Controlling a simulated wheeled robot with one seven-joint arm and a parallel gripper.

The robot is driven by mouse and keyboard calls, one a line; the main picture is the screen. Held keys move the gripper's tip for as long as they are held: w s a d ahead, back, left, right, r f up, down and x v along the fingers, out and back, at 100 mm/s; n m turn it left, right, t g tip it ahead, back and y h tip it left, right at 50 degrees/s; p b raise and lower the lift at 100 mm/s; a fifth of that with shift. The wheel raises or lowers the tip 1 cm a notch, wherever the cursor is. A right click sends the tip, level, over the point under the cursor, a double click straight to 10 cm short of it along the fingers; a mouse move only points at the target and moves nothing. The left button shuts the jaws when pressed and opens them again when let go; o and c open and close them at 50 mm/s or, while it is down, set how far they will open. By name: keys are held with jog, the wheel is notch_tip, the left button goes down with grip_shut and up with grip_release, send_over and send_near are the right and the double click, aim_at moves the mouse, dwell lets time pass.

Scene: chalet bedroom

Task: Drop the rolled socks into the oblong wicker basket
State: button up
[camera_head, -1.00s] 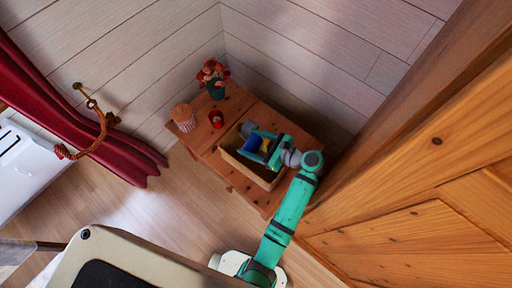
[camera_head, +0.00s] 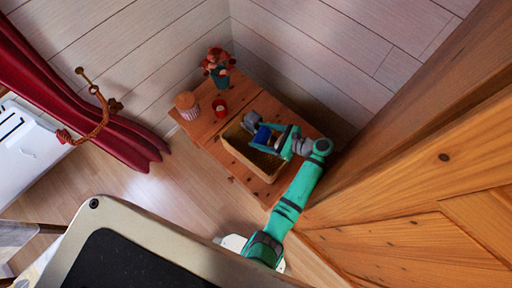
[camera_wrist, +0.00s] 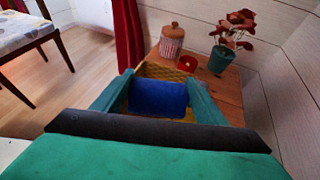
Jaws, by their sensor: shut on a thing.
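The rolled socks (camera_wrist: 158,97) are a blue roll with a little yellow at the edges. My gripper (camera_wrist: 158,92) is shut on them, one green finger on each side in the wrist view. In the head view the blue socks (camera_head: 263,135) show between the fingers of my gripper (camera_head: 266,138), over the oblong wicker basket (camera_head: 252,163). The basket is tan and open-topped and stands on a wooden table. Part of its rim and inside is hidden by my gripper. In the wrist view the basket (camera_wrist: 165,73) shows behind the socks. Their height above it is hard to tell.
On the wooden table (camera_head: 206,130) stand a striped lidded jar (camera_head: 187,106), a small red object (camera_head: 220,107) and a potted plant (camera_head: 217,68), all left of the basket. A wooden panel (camera_head: 420,170) is close on the right. A red curtain (camera_head: 90,110) hangs at left.

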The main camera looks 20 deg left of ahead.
jog(key=shift+w+f, duration=0.1)
jog(key=shift+f, duration=0.2)
jog(key=shift+a, duration=0.15)
jog(key=o, duration=1.1)
jog(key=shift+o, duration=0.2)
jog(key=shift+d, duration=0.25)
